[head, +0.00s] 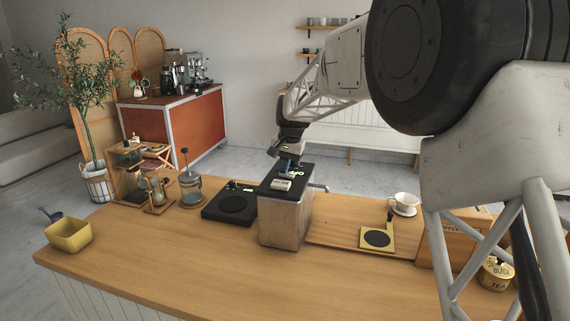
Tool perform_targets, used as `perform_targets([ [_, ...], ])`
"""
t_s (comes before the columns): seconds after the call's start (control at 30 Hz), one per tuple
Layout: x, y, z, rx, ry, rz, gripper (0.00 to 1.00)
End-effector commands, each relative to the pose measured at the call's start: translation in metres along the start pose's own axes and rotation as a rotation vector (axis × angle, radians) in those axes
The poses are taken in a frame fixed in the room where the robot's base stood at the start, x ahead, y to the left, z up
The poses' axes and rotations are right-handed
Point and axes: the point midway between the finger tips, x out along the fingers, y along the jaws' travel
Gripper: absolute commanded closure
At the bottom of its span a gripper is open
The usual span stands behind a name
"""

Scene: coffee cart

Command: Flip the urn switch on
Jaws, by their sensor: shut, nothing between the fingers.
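A boxy metal unit (285,228) with a black top (307,181) stands mid-counter, and looks like the urn. A small pale fitting (281,185) sits on its black top and may be the switch; its position is too small to read. A lever-like handle (319,187) sticks out at the unit's right side. My gripper (287,171) is shut and empty, pointing down just over the back of the black top, right behind the pale fitting. I cannot tell whether the fingertips touch anything.
A black hot plate (230,205) and a glass press (190,187) stand left of the unit. A yellow bin (69,236) is at far left. A yellow scale (377,238) and white dripper (404,203) are right. The counter's front (190,275) is clear.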

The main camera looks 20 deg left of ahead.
Motion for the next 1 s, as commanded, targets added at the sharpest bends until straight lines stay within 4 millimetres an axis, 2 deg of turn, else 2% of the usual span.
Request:
perform_targets([
  [0.27, 0.0007, -0.0004, 0.0, 0.0, -0.001, 0.006, 1.0],
  [0.47, 0.0069, -0.0028, 0.0003, -0.002, -0.003, 0.073, 1.0],
  [1.0, 0.0077, 0.0055, 0.0004, 0.001, -0.006, 0.079, 1.0],
])
